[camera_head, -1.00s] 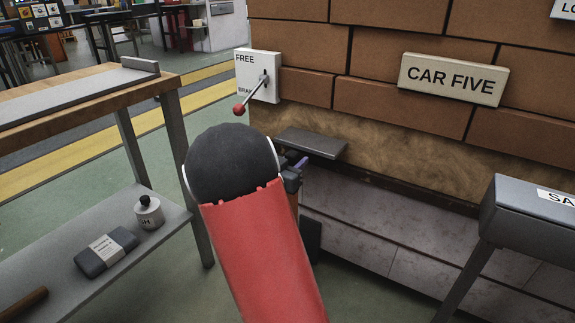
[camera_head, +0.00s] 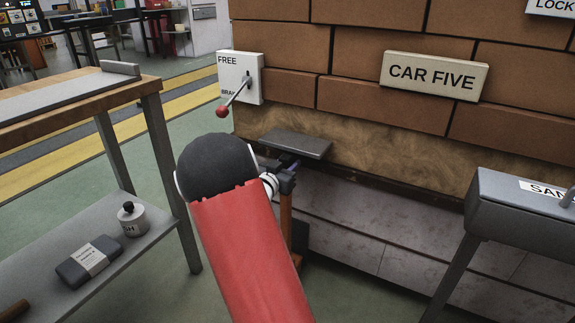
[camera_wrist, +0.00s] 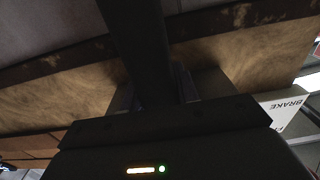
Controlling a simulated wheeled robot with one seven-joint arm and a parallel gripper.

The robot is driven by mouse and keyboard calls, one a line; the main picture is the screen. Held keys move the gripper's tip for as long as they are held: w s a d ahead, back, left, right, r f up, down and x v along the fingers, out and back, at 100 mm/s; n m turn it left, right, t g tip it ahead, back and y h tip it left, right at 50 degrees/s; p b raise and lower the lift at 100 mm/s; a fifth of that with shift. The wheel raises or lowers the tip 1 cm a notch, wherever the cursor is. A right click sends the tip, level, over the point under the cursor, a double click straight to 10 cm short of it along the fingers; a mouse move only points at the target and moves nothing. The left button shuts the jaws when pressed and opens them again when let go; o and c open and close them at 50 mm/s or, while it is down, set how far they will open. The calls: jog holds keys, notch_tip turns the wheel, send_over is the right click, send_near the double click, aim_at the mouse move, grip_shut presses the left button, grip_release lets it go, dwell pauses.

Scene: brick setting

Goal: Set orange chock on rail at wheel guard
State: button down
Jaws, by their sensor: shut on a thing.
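My gripper (camera_head: 287,176) shows partly behind my red arm, below and in front of a grey plate (camera_head: 297,143) that juts from the brick-panelled wall. It is shut. An orange upright piece (camera_head: 286,222), which looks like the chock, hangs directly below the jaws; most of it is hidden by my arm. In the wrist view a dark bar (camera_wrist: 140,50) runs up from the gripper, and no orange shows there. The grey plate seems to be the wheel guard. The rail is not clearly visible, and I see no wheel.
A FREE/BRAKE lever panel (camera_head: 238,78) is on the wall, left of the plate. A CAR FIVE sign (camera_head: 434,76) hangs right. A grey sand box (camera_head: 500,210) on legs stands at right. A bench (camera_head: 75,105) with a lower shelf (camera_head: 55,245) stands left. Green floor lies between.

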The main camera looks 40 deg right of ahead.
jog(key=c, duration=1.4)
grip_release()
jog(key=shift+f, duration=0.2)
jog(key=shift+c, duration=0.2)
jog(key=o, duration=0.4)
jog(key=shift+r, duration=0.1)
